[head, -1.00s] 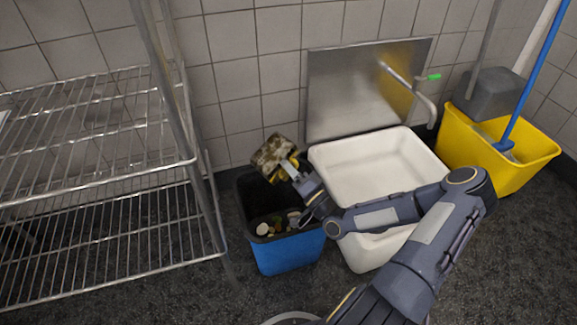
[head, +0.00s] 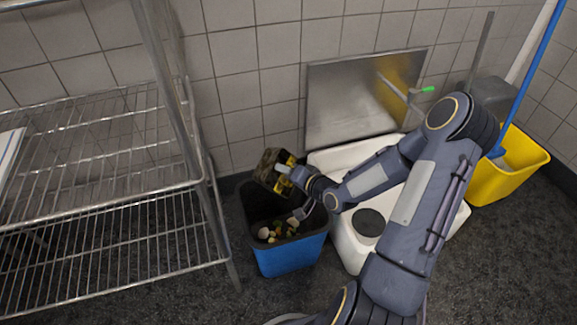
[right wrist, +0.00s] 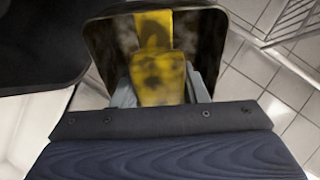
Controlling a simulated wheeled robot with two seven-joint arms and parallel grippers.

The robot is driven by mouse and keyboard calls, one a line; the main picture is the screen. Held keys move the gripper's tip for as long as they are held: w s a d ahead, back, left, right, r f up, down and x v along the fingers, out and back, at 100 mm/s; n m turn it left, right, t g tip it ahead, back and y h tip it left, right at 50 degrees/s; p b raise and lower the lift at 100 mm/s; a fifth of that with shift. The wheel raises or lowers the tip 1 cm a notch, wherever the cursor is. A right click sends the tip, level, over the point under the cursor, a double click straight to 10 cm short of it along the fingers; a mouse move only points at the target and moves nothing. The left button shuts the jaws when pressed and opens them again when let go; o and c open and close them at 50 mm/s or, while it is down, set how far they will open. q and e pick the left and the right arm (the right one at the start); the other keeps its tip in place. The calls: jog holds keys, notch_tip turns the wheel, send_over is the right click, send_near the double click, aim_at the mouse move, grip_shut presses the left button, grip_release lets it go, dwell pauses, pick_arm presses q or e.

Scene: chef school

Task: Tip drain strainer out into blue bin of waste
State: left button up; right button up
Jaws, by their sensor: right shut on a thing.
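The drain strainer (head: 267,166) is a dark, boxy piece with a yellow part, stained and smeared. My right gripper (head: 284,171) is shut on its yellow part, which also shows between the fingers in the right wrist view (right wrist: 158,75). The strainer is steeply tilted above the back of the blue bin (head: 288,260). Whether anything is left inside the strainer cannot be told. The bin stands upright and open, with pale and coloured food scraps (head: 278,231) at its bottom. My left gripper is not in view.
A white floor sink (head: 345,246) stands right beside the bin, partly behind my right arm. A wire shelf rack (head: 110,245) stands close on the left. A yellow mop bucket (head: 505,178) is at the far right. A tiled wall (head: 238,105) closes the back.

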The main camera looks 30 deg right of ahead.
jog(key=shift+w+a+r+n+g+h+p, duration=0.15)
jog(key=shift+w+r+g+h+p, duration=0.3)
jog(key=shift+g+p, duration=2.05)
jog(key=shift+w+a+r+n+g+h+p, duration=0.15)
jog(key=shift+w+g+h+p, duration=0.4)
jog(key=shift+g+p, duration=1.95)
jog(key=shift+w+a+r+n+g+h+p, duration=0.2)
jog(key=shift+g+h+p, duration=0.8)
jog(key=shift+p, duration=2.65)
jog(key=shift+d+g+y, duration=0.15)
jog(key=shift+g+y, duration=0.15)
